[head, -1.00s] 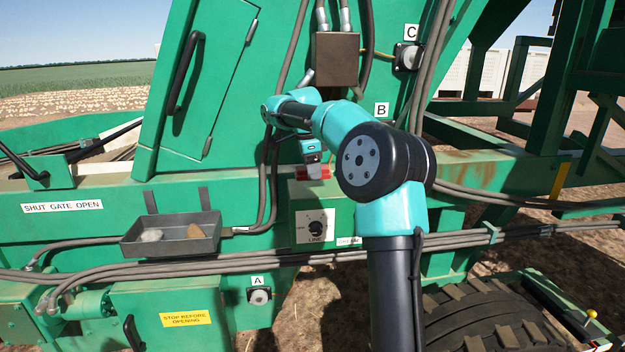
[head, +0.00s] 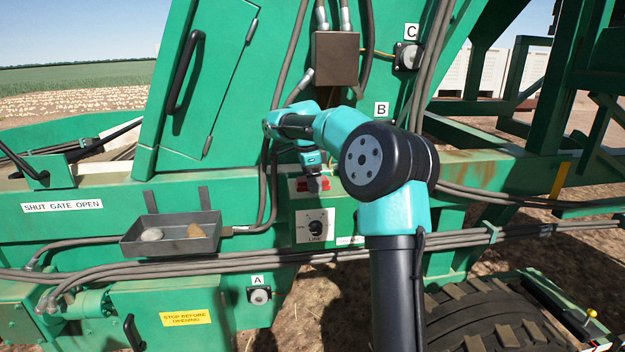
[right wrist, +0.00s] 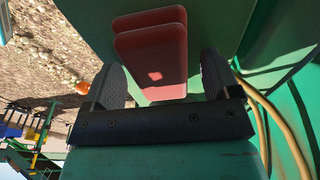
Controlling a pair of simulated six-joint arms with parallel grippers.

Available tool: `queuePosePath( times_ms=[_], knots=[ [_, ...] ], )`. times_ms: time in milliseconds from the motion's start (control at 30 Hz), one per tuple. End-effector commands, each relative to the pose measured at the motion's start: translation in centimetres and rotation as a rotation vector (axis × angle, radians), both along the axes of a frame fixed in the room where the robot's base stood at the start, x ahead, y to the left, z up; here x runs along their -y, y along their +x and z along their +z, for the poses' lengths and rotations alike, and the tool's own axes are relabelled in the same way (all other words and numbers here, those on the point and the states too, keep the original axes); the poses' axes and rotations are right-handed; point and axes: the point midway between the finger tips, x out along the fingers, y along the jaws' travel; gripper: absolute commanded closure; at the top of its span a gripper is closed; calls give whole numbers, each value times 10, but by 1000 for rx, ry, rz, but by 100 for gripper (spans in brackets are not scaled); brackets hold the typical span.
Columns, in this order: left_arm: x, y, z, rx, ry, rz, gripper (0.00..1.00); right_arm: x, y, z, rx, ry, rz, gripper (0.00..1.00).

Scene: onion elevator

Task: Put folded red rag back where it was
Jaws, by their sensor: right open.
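The folded red rag (head: 312,184) shows just below my right gripper (head: 311,173), at the top of the small green box with the LINE dial (head: 316,226). In the right wrist view the rag (right wrist: 158,45) appears as two stacked red layers. The open right fingers (right wrist: 163,82) stand on either side of its near end, with a gap showing at each side. What the rag rests on is partly hidden, so I cannot tell its exact contact. My left gripper is not in view.
A grey tray (head: 170,246) holding a pale stone and a brown piece hangs to the left. Cables run down beside the dial box and hoses cross beneath it. A brown box (head: 337,59) is above. A big tyre (head: 490,318) is at lower right.

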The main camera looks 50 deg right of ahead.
Motion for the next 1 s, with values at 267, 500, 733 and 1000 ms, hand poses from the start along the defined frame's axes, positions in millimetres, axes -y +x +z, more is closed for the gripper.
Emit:
queuePosePath(
  times_ms=[267,500,733,1000],
  knots=[
    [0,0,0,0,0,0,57,0,0,2,0,0,0,18],
    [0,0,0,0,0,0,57,-3,2,23,2,0,1,18],
    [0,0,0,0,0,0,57,-7,6,61,3,-1,0,18],
    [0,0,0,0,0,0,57,-11,9,100,2,0,0,18]
  ],
)
